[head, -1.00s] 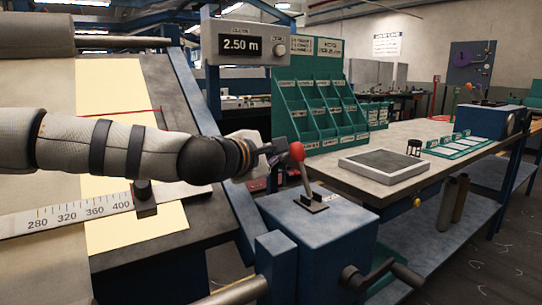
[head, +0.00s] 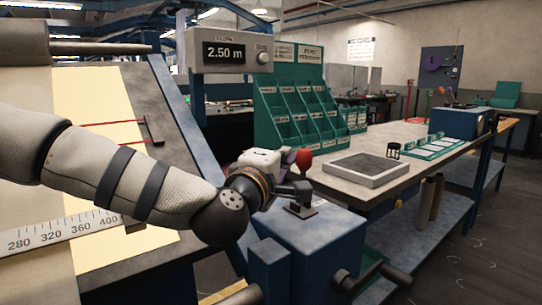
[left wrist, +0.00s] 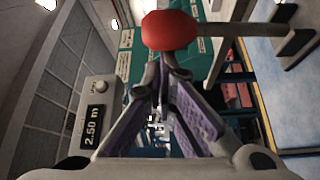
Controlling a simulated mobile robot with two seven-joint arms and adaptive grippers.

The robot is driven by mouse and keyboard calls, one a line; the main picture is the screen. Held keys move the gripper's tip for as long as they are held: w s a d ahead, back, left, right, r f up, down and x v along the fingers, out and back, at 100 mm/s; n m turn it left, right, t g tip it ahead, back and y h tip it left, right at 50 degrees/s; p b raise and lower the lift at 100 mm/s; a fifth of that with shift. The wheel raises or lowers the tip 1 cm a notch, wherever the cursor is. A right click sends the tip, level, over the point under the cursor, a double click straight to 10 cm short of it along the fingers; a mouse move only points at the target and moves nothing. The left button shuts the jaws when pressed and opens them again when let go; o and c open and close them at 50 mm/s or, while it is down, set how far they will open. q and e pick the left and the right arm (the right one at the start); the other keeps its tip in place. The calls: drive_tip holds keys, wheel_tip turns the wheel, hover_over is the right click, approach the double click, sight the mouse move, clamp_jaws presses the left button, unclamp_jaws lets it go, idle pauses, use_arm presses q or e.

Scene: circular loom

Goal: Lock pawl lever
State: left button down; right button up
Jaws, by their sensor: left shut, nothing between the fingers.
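The pawl lever is a short grey shaft with a red ball knob (head: 304,160). It rises from a small dark plate (head: 301,210) on top of a blue box (head: 315,234) and stands close to upright. My left gripper (head: 299,189) is shut and empty, just left of the lever's shaft below the knob. In the left wrist view the red knob (left wrist: 170,30) lies just beyond the closed fingertips (left wrist: 172,68), and the shaft runs off to the right. Whether fingers and lever touch, I cannot tell. My right gripper is not in view.
A display unit (head: 230,53) reading 2.50 m stands behind the gripper. A sloped board with a scale (head: 65,232) lies left. A green bin rack (head: 297,110) and a workbench with a grey tray (head: 366,170) are right. A crank handle (head: 385,277) projects from the blue box.

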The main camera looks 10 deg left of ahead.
sight(299, 154)
use_arm(q)
drive_tip(key=s+d+m, duration=0.1)
drive_tip(key=s+d+m+t+h, duration=0.1)
drive_tip(key=m, duration=0.1)
drive_tip(key=shift+d, duration=0.25)
drive_tip(key=shift+s+d+f+m+t+h, duration=0.2)
drive_tip(key=shift+s+d+m+t, duration=0.15)
drive_tip(key=shift+m, duration=0.3)
drive_tip(key=shift+s+d+f+m+t+h, duration=0.1)
drive_tip(key=shift+s+d+m+t+h, duration=0.2)
drive_tip(key=shift+m, duration=0.35)
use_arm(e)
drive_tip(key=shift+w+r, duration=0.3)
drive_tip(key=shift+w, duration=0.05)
use_arm(q)
drive_tip(key=shift+w, duration=0.1)
drive_tip(key=shift+r+p, duration=0.15)
drive_tip(key=shift+p, duration=0.15)
